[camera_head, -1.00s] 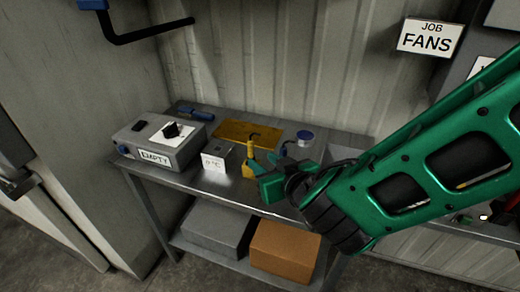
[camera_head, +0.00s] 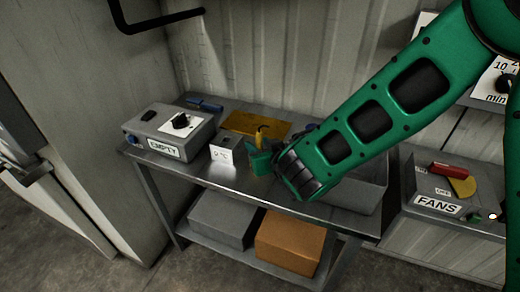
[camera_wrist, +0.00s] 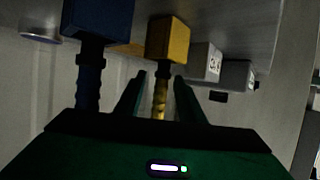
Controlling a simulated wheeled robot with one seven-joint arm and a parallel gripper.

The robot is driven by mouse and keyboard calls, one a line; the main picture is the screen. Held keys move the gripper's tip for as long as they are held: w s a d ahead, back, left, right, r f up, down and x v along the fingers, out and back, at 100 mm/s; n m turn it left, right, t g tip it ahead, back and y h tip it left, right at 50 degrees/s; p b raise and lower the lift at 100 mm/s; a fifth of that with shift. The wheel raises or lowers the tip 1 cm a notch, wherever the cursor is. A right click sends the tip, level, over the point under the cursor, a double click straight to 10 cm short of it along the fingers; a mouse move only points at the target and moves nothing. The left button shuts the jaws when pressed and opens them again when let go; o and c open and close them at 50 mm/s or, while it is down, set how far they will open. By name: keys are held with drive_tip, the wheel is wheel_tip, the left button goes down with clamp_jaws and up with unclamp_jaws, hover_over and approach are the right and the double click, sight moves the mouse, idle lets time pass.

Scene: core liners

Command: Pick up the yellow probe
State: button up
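The yellow probe (camera_head: 260,137) stands on the metal bench, partly hidden behind my gripper (camera_head: 261,161) in the head view. In the wrist view the yellow probe (camera_wrist: 168,42) shows a square yellow block and a thin yellow shaft. My gripper (camera_wrist: 161,82) is open there. Its two green fingers lie on either side of the shaft, with a visible gap on each side. A blue probe (camera_wrist: 98,20) of similar shape stands beside it, to the left in the wrist view and outside the fingers.
A grey box marked EMPTY (camera_head: 168,133) with a dial stands at the bench's left. A small box with a white label (camera_head: 222,155) sits close left of my gripper. A yellow plate (camera_head: 240,123) lies behind. A grey bin (camera_head: 360,193) is to the right.

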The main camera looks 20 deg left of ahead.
drive_tip(key=shift+c, duration=0.5)
clamp_jaws()
